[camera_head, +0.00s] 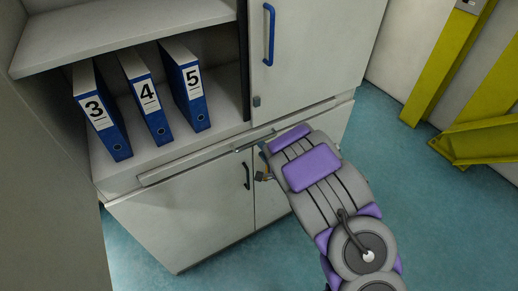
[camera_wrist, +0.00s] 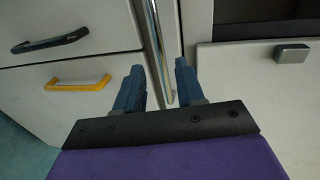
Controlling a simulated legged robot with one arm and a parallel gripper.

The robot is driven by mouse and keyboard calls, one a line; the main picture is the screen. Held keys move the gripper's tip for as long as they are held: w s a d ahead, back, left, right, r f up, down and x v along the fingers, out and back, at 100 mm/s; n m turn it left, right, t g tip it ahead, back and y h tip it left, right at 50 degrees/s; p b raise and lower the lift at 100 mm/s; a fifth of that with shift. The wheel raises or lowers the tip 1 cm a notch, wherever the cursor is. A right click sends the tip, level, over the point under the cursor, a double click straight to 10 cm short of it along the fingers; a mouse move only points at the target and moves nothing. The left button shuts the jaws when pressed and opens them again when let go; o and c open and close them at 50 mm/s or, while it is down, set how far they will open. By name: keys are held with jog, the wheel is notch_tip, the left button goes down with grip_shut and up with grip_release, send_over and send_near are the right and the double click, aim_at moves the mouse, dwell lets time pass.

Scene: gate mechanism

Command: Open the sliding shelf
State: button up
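The sliding shelf (camera_head: 190,164) is a thin pale drawer front between the upper and lower parts of the cabinet, and it looks closed. Its handle is a thin metal bar (camera_head: 254,143), partly hidden by my arm. In the wrist view, the metal bar (camera_wrist: 157,45) runs down the middle of the picture and ends between my fingers. My gripper (camera_wrist: 160,85) is open, with a blue finger on each side of the bar and visible gaps to it. I cannot tell how deep the bar sits between the fingers. In the head view, the gripper is mostly hidden by my wrist.
Blue binders (camera_head: 148,98) marked 3, 4 and 5 stand on the open shelf above. The upper door (camera_head: 310,45) has a blue handle (camera_head: 269,35). Lower doors carry a black handle (camera_wrist: 50,40) and a yellow handle (camera_wrist: 78,84). Yellow posts (camera_head: 445,60) stand right; floor between is clear.

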jog(key=shift+x, duration=1.85)
grip_shut()
